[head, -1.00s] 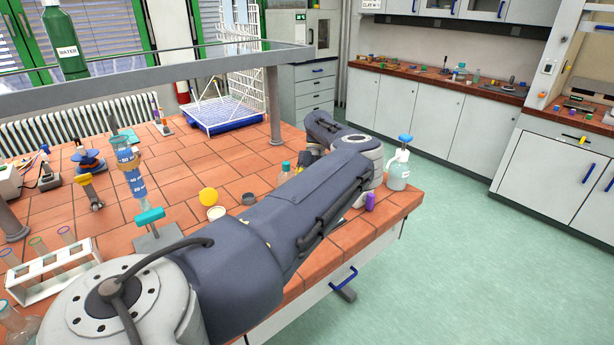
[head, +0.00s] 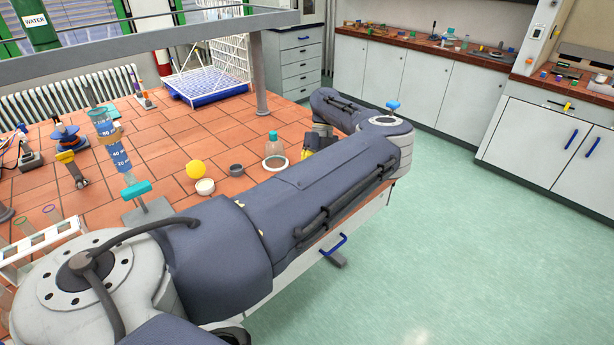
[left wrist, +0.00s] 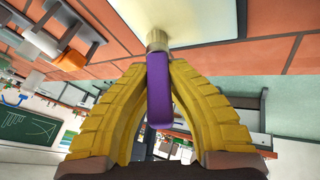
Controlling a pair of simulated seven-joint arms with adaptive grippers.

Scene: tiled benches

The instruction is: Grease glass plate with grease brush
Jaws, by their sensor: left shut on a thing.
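My left gripper (left wrist: 155,85) is shut on the grease brush, gripping its purple handle (left wrist: 159,95) between yellow fingers. The brush's pale, short tip (left wrist: 157,40) points toward a cream surface (left wrist: 110,12) at the top of the left wrist view; I cannot tell whether it touches. In the head view the left gripper (head: 314,144) is small and partly behind my arm, above the bench's right part, and the brush is hidden there. A round, pale-rimmed disc (head: 266,165), which may be the glass plate, lies left of the gripper. My right gripper is out of view.
A clear bottle (head: 273,143) stands by the disc. A yellow ball (head: 196,169), white dish (head: 205,187) and grey cup (head: 236,170) are nearby. A stand with a blue-filled funnel (head: 119,160) is at left. My arm hides the bench's front edge.

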